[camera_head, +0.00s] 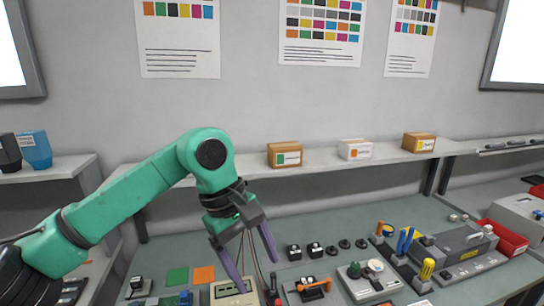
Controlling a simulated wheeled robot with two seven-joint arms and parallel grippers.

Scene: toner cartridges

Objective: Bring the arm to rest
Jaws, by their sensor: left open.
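My left arm, green with a dark wrist, comes in from the left. My right gripper does not show.
A shelf (330,166) behind carries three small boxes: brown (284,155), white (355,150) and orange-brown (419,143). Tools and devices crowd the bench to the right, near a red bin (507,240). Green (177,277) and orange (204,274) squares lie left of the gripper.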

